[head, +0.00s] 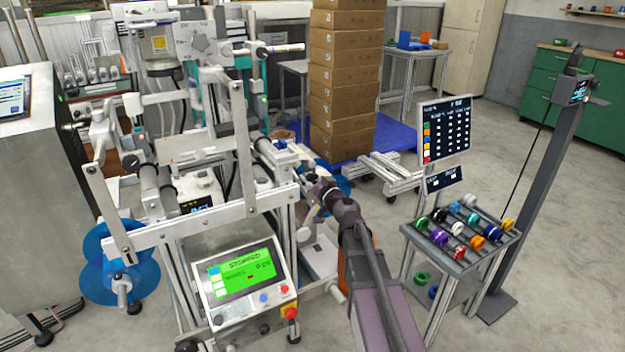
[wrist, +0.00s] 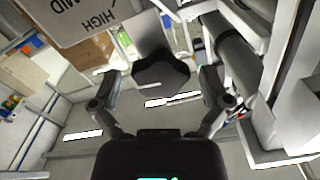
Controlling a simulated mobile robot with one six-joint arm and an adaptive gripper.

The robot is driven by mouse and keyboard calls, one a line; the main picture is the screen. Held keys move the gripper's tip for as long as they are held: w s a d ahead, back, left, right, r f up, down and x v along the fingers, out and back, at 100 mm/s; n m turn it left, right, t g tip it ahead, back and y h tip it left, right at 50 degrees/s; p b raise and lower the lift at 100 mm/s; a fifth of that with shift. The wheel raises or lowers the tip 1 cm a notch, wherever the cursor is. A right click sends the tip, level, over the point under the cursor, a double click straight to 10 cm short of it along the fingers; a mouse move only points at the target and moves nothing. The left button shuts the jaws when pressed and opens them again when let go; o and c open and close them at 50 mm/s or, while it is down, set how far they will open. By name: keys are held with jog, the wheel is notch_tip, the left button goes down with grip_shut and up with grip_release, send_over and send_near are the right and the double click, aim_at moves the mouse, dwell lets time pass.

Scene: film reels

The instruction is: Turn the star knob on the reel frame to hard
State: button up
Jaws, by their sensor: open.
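The star knob (wrist: 162,74) shows in the wrist view as a dark lobed shape, a little above the middle. My gripper (wrist: 158,85) is open, with one finger on each side of the knob and a visible gap to each. I cannot tell how deep the knob sits between the fingers. A grey label plate (wrist: 85,18) with upside-down "MID" and "HIGH" shows at the upper left; no "hard" mark is readable. In the head view, my gripper (head: 325,190) is at the right side of the reel frame (head: 243,165), and the knob cannot be made out there.
In the head view, a control panel (head: 240,276) reads "STOPPED". A trolley of coloured spools (head: 463,232) stands right of my arm, with stacked boxes (head: 345,80) behind.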

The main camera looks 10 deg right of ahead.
jog(key=shift+s, duration=0.15)
jog(key=v, duration=1.1)
jog(key=shift+s, duration=0.3)
jog(key=shift+d, duration=0.1)
jog(key=s+a+f+n+g+y, duration=0.25)
jog(key=s+a+f+g, duration=0.35)
jog(key=a+f+g, duration=0.35)
jog(key=s+d+f+m+g+h, duration=0.2)
jog(key=s+d+f+g+h, duration=0.3)
jog(key=s, duration=0.6)
jog(key=shift+s+d+f+m+g+h, duration=0.4)
jog(key=shift+f+g+h, duration=1.05)
jog(key=shift+f, duration=0.55)
